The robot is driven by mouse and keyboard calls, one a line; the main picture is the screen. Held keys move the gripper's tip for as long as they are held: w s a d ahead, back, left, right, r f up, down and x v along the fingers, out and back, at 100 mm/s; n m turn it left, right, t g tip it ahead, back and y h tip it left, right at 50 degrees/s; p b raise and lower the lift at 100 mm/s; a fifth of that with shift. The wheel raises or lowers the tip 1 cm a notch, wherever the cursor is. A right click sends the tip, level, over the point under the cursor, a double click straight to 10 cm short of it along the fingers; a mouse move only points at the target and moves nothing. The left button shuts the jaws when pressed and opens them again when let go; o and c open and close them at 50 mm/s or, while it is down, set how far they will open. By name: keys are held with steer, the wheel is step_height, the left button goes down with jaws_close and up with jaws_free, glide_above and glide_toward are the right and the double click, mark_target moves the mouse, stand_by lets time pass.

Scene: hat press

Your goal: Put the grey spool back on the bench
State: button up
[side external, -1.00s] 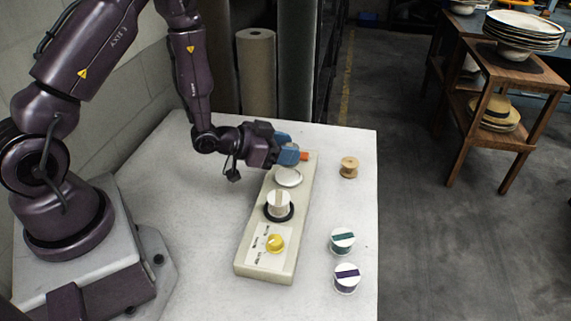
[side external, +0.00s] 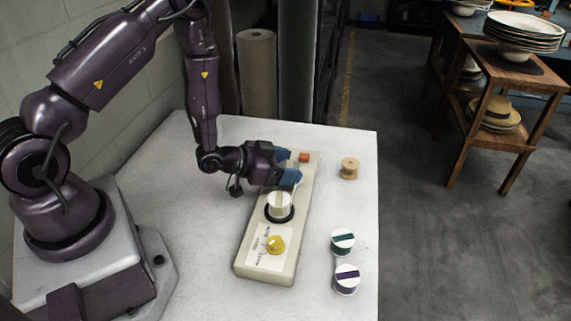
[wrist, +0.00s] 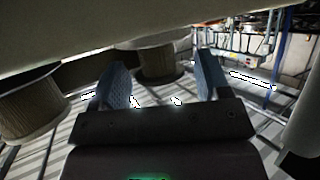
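The pale spool with a beige-grey stripe on its top (side external: 279,203), the likely grey spool, stands upright in a dark ring (side external: 290,215) on the long cream panel (side external: 265,268). My gripper (side external: 287,166) is over the panel, just beyond this spool in the side view. Its two blue fingers are apart, and the gap also shows in the wrist view (wrist: 162,82). I see nothing clamped between them. The wrist view shows a brownish spool-like thing (wrist: 160,62) beyond the gap and another at left (wrist: 28,103); I cannot tell which spools these are. My gripper mostly hides a white disc on the panel.
A yellow knob (side external: 276,245) is at the panel's near end and an orange-red block (side external: 304,157) at its far end. A wooden spool (side external: 349,168), a green-striped spool (side external: 342,242) and a purple-striped spool (side external: 346,279) stand along the bench's right side. The bench (side external: 190,225) is clear left of the panel.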

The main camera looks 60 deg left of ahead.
steer(key=v, duration=0.7)
step_height(320, 180, up, 8)
steer(key=w+a+g+y, duration=0.2)
steer(key=w+y, duration=0.1)
steer(key=s+d+r+n+g, duration=0.1)
steer(key=s+r, duration=0.3)
steer(key=r, duration=0.3)
steer(key=s+d+r+n+g+y, duration=0.1)
steer(key=s+d+r+g, duration=0.1)
steer(key=r, duration=0.5)
steer(key=shift+s+g+y, duration=0.3)
steer(key=shift+s, duration=0.6)
steer(key=shift+o, duration=0.4)
steer(key=s+d+r+g+h, duration=0.1)
steer(key=s+d+r, duration=0.3)
steer(key=s, duration=0.6)
steer(key=shift+r+n+g, duration=0.25)
steer(key=shift+n+g, duration=0.15)
steer(key=shift+g, duration=0.1)
